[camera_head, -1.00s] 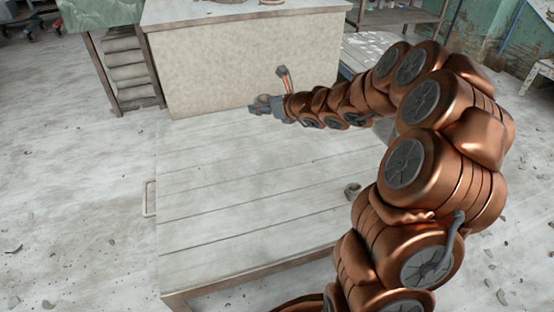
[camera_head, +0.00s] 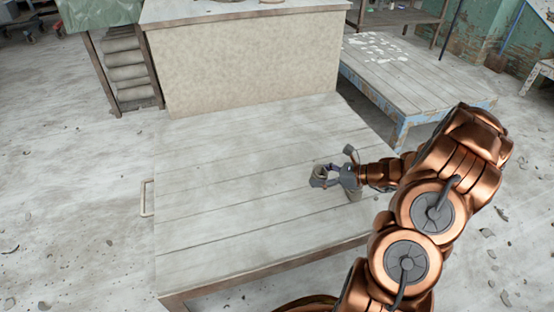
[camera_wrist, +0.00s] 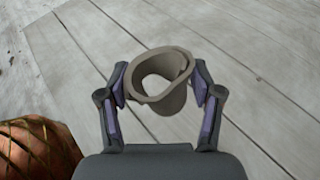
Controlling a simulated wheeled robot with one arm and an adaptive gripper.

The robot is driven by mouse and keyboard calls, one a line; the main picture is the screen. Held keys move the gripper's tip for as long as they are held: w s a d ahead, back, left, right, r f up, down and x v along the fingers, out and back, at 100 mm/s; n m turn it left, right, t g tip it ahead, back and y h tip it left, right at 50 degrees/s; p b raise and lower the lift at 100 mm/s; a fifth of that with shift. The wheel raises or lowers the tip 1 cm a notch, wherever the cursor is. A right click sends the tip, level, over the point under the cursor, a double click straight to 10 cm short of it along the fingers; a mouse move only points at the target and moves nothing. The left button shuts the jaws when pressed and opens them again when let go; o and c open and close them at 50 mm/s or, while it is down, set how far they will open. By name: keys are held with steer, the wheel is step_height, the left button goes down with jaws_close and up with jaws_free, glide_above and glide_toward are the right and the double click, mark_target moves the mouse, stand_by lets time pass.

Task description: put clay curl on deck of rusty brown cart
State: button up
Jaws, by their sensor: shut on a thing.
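The clay curl (camera_wrist: 146,92), a grey-brown open roll, sits between the two fingers of my gripper (camera_wrist: 160,88) in the wrist view, with a finger at each side. In the head view my gripper (camera_head: 322,176) is over the plank deck, toward its right side, with the small grey curl at its fingers. The pale plank deck (camera_head: 225,215) has a rusty brown front edge and a bent handle (camera_head: 148,198) at the left; it looks like the cart. A small grey piece (camera_head: 355,194) shows below my gripper's wrist, partly hidden.
A tall pale block-like counter (camera_head: 245,70) stands at the deck's far edge. A low blue-edged plank table (camera_head: 420,85) is at the back right. The left and middle of the deck are bare. Small debris lies on the floor.

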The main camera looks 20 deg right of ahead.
mark_target(319, 205)
steer(key=shift+s+d+f, duration=0.15)
steer(key=shift+s+f, duration=0.55)
steer(key=shift+s, duration=0.05)
steer(key=shift+f+b, duration=1.8)
steer(key=shift+f, duration=3)
steer(key=shift+f, duration=0.1)
steer(key=o, duration=1.2)
